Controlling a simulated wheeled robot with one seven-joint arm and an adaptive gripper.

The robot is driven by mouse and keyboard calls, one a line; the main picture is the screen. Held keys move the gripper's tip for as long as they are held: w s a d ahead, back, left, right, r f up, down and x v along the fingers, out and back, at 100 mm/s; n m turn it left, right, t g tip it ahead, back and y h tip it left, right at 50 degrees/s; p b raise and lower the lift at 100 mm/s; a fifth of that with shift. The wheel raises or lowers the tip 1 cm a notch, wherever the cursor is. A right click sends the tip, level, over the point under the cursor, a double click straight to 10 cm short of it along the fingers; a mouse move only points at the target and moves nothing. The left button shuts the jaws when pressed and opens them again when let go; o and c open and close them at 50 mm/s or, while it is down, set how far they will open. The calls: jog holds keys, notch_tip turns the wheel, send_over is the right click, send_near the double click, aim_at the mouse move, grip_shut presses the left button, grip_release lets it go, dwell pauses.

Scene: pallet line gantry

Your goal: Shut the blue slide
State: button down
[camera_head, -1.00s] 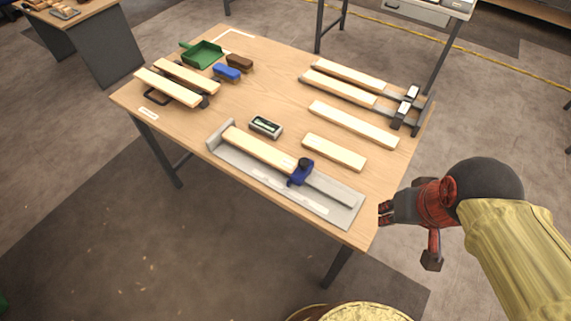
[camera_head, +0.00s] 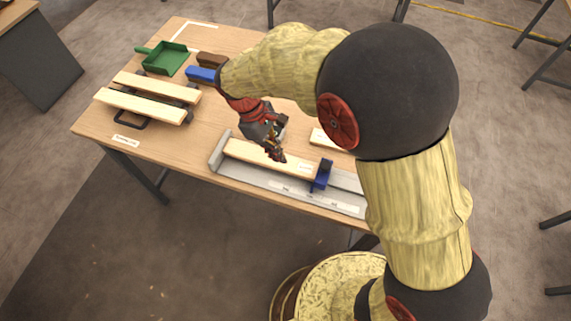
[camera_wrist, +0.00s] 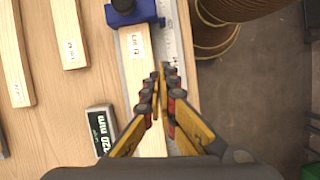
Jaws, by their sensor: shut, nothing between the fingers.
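The blue slide (camera_head: 321,176) sits on the grey metal fixture (camera_head: 217,150) near the table's front edge. It also shows in the wrist view (camera_wrist: 133,12) at the top. A pale wooden board (camera_head: 247,153) with a label lies in the fixture, between its left end wall and the slide. My gripper (camera_head: 280,157) is shut and empty above the board, left of the slide. In the wrist view my closed fingertips (camera_wrist: 162,72) point toward the slide, apart from it.
A small display box (camera_wrist: 100,130) stands beside the board. Loose boards (camera_wrist: 68,33) lie behind the fixture. My arm hides the table's right part.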

jog(key=shift+n, duration=0.6)
jog(key=x, duration=0.2)
jog(key=b+x, duration=0.1)
jog(key=x, duration=0.2)
jog(key=b+x, duration=0.1)
jog(key=x, duration=0.2)
jog(key=shift+w+d+f, duration=0.1)
jog(key=shift+d+f, duration=0.05)
jog(key=shift+d, duration=0.25)
jog(key=d, duration=0.1)
jog(key=s+d+b, duration=0.1)
jog(key=d, duration=0.1)
jog(key=shift+f, duration=0.2)
jog(key=shift+s+d, duration=0.2)
jog(key=shift+d, duration=0.3)
jog(key=s+d+p, duration=0.1)
jog(key=d, duration=0.3)
jog(key=s+d+p, duration=0.1)
jog(key=s+d, duration=0.1)
jog(key=d, duration=0.2)
jog(key=s+d+p, duration=0.1)
jog(key=d, duration=0.4)
jog(key=shift+s+r, duration=0.15)
jog(key=shift+s, duration=0.2)
jog(key=shift+s+d, duration=0.25)
jog(key=shift+d, duration=0.2)
